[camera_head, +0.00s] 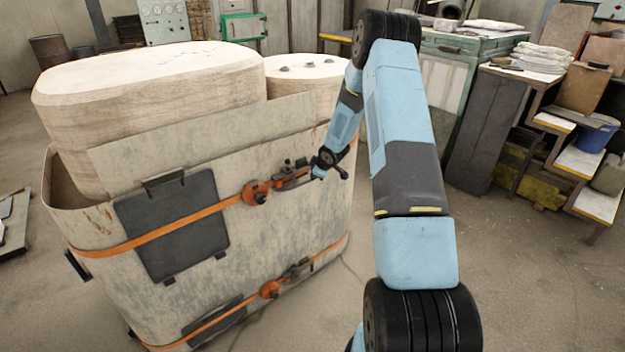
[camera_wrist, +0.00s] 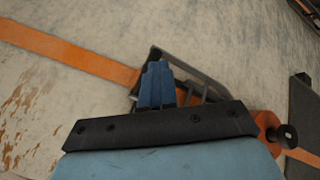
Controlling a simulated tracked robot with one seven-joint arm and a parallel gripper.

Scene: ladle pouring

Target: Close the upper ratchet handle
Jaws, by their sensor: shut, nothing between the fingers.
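The upper ratchet (camera_head: 256,192) sits on the upper orange strap around the pale, worn container in the head view. Its dark handle frame (camera_head: 290,170) extends right from the orange hub, toward my gripper (camera_head: 317,172). In the wrist view, the shut blue fingers of my gripper (camera_wrist: 157,80) are over the dark handle frame (camera_wrist: 190,73), which shows behind and to their right. Nothing is held between the fingers. I cannot tell whether they touch the frame. The orange hub (camera_wrist: 268,124) is at the lower right, partly hidden by my gripper body.
The container (camera_head: 110,230) has a dark plate (camera_head: 172,225) on its front and a lower strap with a second ratchet (camera_head: 270,289). Pale rounded blocks (camera_head: 150,85) rise inside it. Shelves and a workbench (camera_head: 470,45) stand right. The floor between is mostly clear.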

